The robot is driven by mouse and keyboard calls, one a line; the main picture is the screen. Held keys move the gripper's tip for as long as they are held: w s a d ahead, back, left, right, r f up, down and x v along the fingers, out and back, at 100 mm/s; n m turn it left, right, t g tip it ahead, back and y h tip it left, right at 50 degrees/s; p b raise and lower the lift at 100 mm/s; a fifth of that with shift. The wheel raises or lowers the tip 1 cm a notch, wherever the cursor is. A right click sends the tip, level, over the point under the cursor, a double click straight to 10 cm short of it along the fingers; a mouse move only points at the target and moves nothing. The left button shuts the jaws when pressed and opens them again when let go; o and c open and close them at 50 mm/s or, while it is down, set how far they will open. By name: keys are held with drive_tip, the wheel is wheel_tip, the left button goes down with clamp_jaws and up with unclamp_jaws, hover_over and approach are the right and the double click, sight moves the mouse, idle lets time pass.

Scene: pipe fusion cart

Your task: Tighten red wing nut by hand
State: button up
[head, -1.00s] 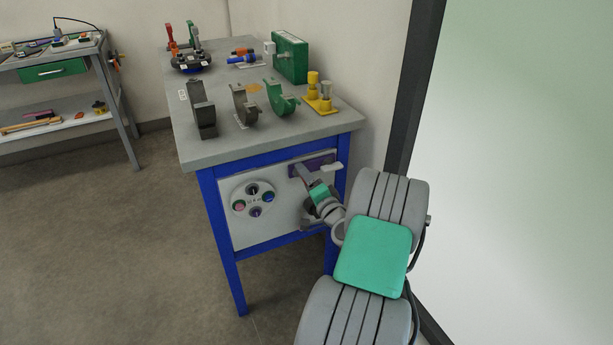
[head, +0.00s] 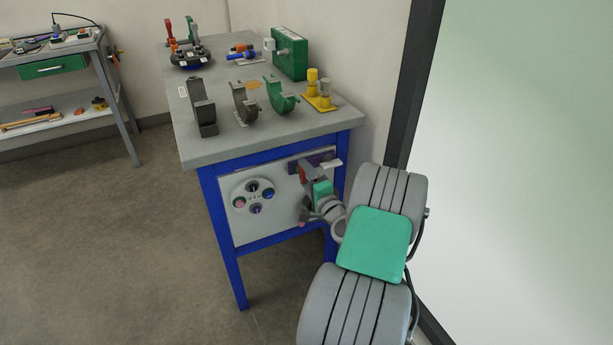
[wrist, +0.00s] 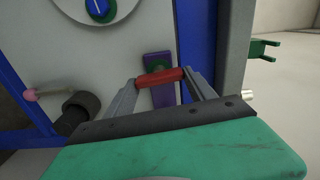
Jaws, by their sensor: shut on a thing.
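The red wing nut (wrist: 160,77) shows in the wrist view as a red bar lying crosswise between the two finger ends of my gripper (wrist: 161,84). The fingers are shut on it, one at each end. Behind it is a purple upright plate (wrist: 158,62) with a green round part, on the light panel of the cart. In the head view my gripper (head: 306,180) is at the right part of the front panel, just below the purple plate (head: 325,157). The wing nut (head: 302,174) shows there as a small red patch. Its thread is hidden.
Left of my gripper is a round plate with several coloured knobs (head: 240,202). A black cylinder (wrist: 78,108) and a pink-tipped lever (wrist: 31,95) are low on the panel. Blue legs (head: 231,275) frame it. Clamps and a green box (head: 290,59) stand on the top.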

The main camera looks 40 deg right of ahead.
drive_tip(key=o, duration=1.4)
drive_tip(key=v, duration=0.7)
drive_tip(key=shift+s+a, duration=0.2)
drive_tip(key=shift+s, duration=0.2)
